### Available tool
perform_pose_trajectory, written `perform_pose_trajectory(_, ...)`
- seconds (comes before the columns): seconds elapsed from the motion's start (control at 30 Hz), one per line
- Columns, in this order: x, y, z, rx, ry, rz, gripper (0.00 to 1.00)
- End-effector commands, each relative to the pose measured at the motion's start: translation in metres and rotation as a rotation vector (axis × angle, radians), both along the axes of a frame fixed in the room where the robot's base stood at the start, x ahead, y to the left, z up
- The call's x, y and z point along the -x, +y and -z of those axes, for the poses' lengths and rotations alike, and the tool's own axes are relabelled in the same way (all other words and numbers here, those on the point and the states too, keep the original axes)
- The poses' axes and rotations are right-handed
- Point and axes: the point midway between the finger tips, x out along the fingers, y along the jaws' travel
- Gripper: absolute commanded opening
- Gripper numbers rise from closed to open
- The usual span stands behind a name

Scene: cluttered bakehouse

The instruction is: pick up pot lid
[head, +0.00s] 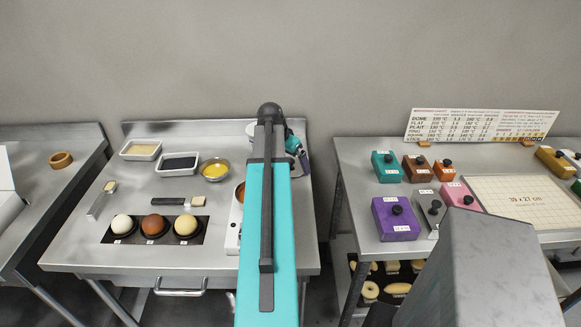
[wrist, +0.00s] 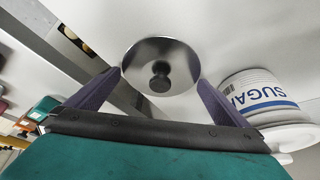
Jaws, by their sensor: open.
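The pot lid (wrist: 181,58) is a round, shiny metal disc with a black knob (wrist: 160,80) at its middle. It shows in the wrist view, just beyond the fingertips. My gripper (wrist: 160,77) is open, with one purple finger on each side of the lid's near part and nothing held between them. I cannot tell whether a finger touches the rim. In the head view my own arm covers the lid, and only a little of my gripper (head: 304,159) shows past the arm's right side.
A white sugar canister (wrist: 262,92) stands close to the right finger in the wrist view. In the head view the middle table holds a cream tray (head: 141,150), a dark-filled tray (head: 180,163), a bowl (head: 214,170) and several balls. Coloured blocks crowd the right table.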

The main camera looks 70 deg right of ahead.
Motion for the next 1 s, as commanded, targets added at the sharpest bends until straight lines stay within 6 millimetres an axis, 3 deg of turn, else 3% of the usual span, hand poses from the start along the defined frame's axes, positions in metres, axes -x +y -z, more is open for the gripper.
perform_pose_trajectory(0.5, 0.0006, -0.0001, 0.0004, 0.0, 0.001, 0.001, 1.0)
perform_pose_trajectory(0.53, 0.0006, -0.0001, 0.0004, 0.0, 0.001, 0.001, 0.98)
perform_pose_trajectory(0.7, 0.0007, -0.0002, 0.0004, 0.0, 0.001, 0.001, 0.7)
perform_pose_trajectory(1.0, 0.0007, -0.0003, -0.0004, 0.0, 0.001, 0.001, 0.7)
